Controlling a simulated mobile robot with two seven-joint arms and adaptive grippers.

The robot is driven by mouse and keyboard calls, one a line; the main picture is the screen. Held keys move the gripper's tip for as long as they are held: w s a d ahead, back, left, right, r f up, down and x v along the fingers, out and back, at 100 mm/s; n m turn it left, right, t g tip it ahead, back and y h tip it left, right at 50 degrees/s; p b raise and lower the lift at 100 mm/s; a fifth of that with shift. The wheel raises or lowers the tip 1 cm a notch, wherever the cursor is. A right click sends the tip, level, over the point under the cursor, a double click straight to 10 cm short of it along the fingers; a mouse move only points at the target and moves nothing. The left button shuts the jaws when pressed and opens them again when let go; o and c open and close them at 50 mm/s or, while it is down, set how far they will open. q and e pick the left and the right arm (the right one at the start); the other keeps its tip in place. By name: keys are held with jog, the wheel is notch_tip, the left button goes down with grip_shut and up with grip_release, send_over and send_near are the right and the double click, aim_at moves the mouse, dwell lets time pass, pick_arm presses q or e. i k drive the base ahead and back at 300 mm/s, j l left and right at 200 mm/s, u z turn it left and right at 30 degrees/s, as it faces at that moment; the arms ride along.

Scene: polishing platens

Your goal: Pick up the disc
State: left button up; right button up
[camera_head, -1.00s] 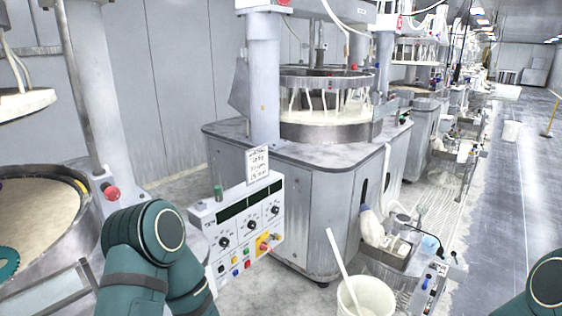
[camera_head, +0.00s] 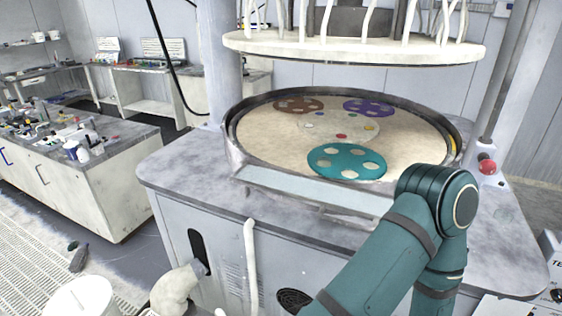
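Three discs with round holes lie on the cream round platen (camera_head: 400,150) of the polishing machine. The teal disc (camera_head: 330,170) is nearest me, at the front of the platen. The brown disc (camera_head: 297,106) is at the back left and the purple disc (camera_head: 369,103) at the back right. Small coloured pieces lie between them. My teal arm comes in at the lower right, its bend beside the machine's front right rim. Neither gripper shows in the view.
A raised metal rim (camera_head: 240,160) surrounds the platen. A cream upper plate (camera_head: 350,50) with hanging white tubes is above it. A red button (camera_head: 487,167) is at the right. A cluttered bench (camera_head: 100,190) stands left, and a white bucket (camera_head: 80,300) is at the lower left.

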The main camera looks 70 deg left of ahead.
aim_at(322, 160)
jog(key=u, duration=1.6)
